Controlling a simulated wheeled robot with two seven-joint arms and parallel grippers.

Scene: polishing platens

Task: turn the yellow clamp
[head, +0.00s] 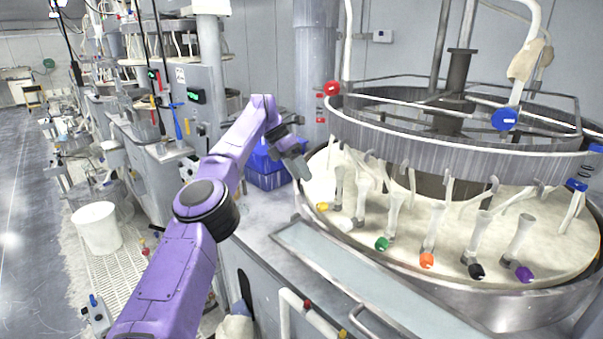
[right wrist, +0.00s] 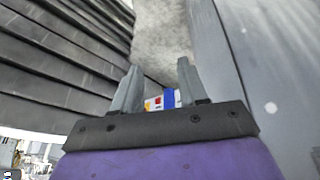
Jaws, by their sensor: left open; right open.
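The yellow clamp (head: 322,206) sits low at the left edge of the pale round platen, at the foot of a whitish hose. My left gripper (head: 303,176) is up and to the left of it, at the platen's rim, with its fingers pointing down and apart from the clamp. The left gripper is open and seems empty. My right gripper (right wrist: 157,88) shows only in the right wrist view, open, with nothing between its fingers. The yellow clamp does not show in that view.
Green (head: 382,243), orange (head: 427,260), black (head: 476,271) and purple (head: 524,273) clamps stand along the platen's front. A metal ring (head: 400,143) hangs above them. Blue bins (head: 266,170) stand behind my left arm. A white bucket (head: 97,228) stands at left.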

